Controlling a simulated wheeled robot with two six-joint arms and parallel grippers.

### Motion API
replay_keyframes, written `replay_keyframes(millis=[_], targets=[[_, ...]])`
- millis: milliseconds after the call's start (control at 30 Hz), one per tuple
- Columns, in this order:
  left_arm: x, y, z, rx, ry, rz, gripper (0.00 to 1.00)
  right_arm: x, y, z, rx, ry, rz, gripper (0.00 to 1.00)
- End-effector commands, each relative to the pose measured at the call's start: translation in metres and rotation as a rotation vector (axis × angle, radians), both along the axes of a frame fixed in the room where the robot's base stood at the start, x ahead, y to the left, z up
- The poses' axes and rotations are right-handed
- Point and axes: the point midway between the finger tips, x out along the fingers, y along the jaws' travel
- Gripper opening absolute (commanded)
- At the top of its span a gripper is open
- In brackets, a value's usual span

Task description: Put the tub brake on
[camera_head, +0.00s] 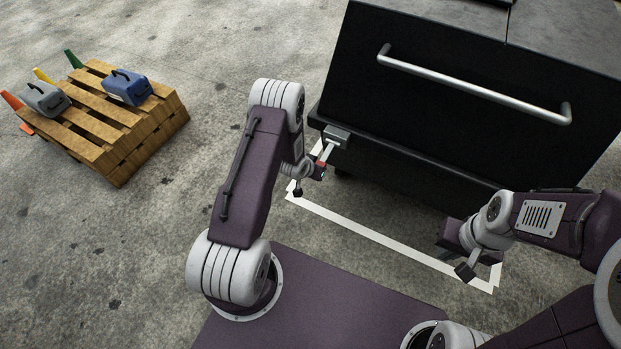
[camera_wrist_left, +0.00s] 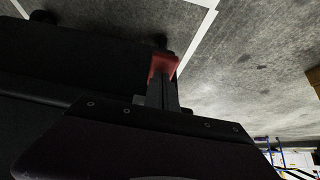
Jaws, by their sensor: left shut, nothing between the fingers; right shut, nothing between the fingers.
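The tub (camera_head: 450,100) is a large black box with a long silver bar handle (camera_head: 470,85) on its facing side. A grey bracket at its lower left corner carries the brake lever (camera_head: 329,150), a short pale bar that slants down to a red tip (camera_head: 320,164). In the left wrist view the red tip (camera_wrist_left: 163,65) shows near the middle, with the grey lever below it. My left gripper (camera_head: 308,182) is shut and empty beside the red tip; I cannot tell whether they touch. My right gripper (camera_head: 458,258) is shut and empty, low in front of the tub.
A white line (camera_head: 370,234) marks the floor around the tub's foot. A wooden pallet (camera_head: 110,125) at the left bears a grey case (camera_head: 45,98) and a blue case (camera_head: 128,88). The concrete floor between pallet and tub is clear.

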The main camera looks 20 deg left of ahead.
Motion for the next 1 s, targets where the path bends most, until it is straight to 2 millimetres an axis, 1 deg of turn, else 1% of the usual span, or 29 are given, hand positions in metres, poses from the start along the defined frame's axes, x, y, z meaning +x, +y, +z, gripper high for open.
replay_keyframes(millis=[33,100,400,700,1000], targets=[[0.0,0.0,-0.013,-0.001,0.002,-0.001,0.0,0.0,0.0,-0.011,0.0,-0.001,0.0,0.0],[0.0,0.0,-0.022,-0.001,0.004,-0.001,0.0,0.0,0.0,-0.017,0.0,-0.001,0.0,0.0],[0.003,-0.001,-0.05,0.0,0.004,-0.001,0.0,0.0,0.0,-0.035,0.0,-0.001,0.0,0.0],[0.007,-0.001,-0.064,0.0,0.004,-0.001,0.0,0.0,0.0,-0.044,0.0,0.0,0.0,0.0],[0.008,-0.001,-0.066,0.0,0.005,-0.001,0.0,0.0,0.0,-0.045,0.0,0.0,0.0,0.0]])
